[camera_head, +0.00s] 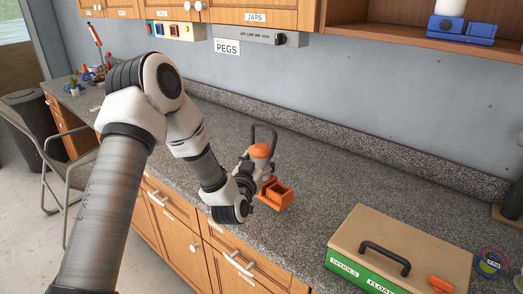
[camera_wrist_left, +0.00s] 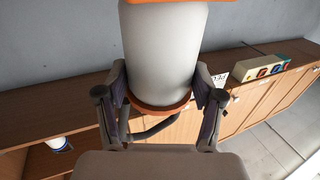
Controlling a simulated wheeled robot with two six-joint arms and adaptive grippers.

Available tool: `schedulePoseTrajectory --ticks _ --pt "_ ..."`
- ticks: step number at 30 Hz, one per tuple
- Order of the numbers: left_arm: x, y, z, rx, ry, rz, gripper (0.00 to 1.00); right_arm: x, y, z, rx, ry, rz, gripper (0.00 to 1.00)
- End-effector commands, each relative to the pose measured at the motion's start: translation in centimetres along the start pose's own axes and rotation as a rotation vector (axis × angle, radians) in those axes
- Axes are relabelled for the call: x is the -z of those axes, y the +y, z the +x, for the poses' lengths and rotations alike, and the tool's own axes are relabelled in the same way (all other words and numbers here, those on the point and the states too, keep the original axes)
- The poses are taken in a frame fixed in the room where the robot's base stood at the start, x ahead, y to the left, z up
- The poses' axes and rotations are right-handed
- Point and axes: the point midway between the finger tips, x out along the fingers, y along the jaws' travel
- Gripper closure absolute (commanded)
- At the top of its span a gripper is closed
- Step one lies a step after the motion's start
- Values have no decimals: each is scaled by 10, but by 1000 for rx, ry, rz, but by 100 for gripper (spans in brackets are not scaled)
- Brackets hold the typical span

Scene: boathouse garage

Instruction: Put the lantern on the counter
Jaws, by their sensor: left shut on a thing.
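The lantern (camera_head: 261,151) has an orange cap and a dark looped handle, and it stands upright over the granite counter (camera_head: 330,180). In the left wrist view its pale cylindrical body (camera_wrist_left: 163,50) fills the middle, with an orange rim and the dark handle below it. My left gripper (camera_head: 254,183) is shut on the lantern's body, one finger on each side. An orange box-like part (camera_head: 274,194) shows just below and right of the lantern; I cannot tell whether it is its base or separate. Whether the lantern touches the counter is unclear. My right gripper is not in view.
A green box with a tan lid (camera_head: 400,246) stands on the counter at the lower right. A blue-based item (camera_head: 463,28) sits on the shelf at the upper right. A grey chair (camera_head: 55,165) stands at the left. The counter between lantern and back wall is clear.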

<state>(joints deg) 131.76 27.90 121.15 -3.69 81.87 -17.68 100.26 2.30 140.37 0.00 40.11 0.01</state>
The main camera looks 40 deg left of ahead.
Motion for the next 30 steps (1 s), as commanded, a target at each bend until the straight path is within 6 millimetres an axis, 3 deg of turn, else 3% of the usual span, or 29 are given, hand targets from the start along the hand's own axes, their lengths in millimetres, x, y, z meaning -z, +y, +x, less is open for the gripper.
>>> schedulePoseTrajectory --ticks 8,21,30 --pt "-2 0 0 -2 0 -2 100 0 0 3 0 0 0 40" --pt "-47 0 0 -2 0 -2 100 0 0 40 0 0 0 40" --pt "-48 0 0 -2 0 -2 100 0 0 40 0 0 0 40"
